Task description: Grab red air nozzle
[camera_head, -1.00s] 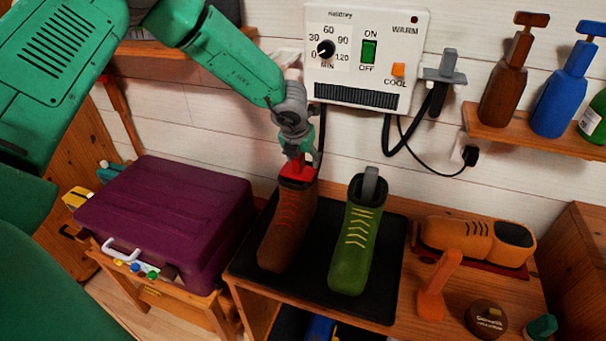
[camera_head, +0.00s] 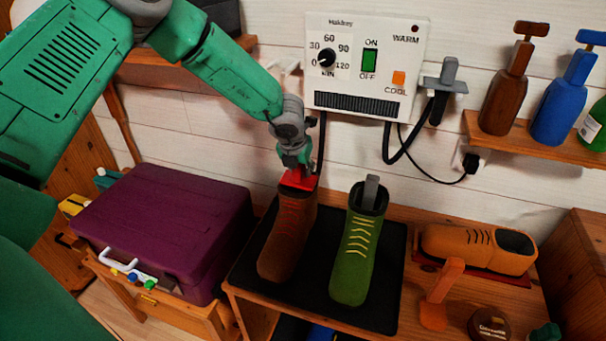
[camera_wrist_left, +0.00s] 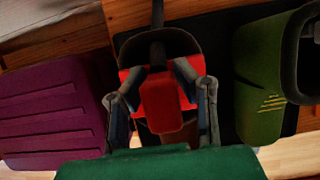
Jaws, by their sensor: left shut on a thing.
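The red air nozzle (camera_head: 298,180) sits at the mouth of the brown boot (camera_head: 287,235), which stands upright on a black mat. My left gripper (camera_head: 296,162) is above that boot and shut on the red nozzle. In the left wrist view the red nozzle (camera_wrist_left: 165,100) lies between the two fingers of my left gripper (camera_wrist_left: 168,78), with the dark boot opening around and behind it. How deep the nozzle reaches into the boot is hidden. My right gripper is not in view.
A green boot (camera_head: 357,245) with a grey nozzle (camera_head: 371,190) stands just right on the black mat (camera_head: 392,265). A white dryer box (camera_head: 390,60) hangs on the wall behind. A purple case (camera_head: 165,225) is at left. An orange shoe (camera_head: 475,247) lies at right.

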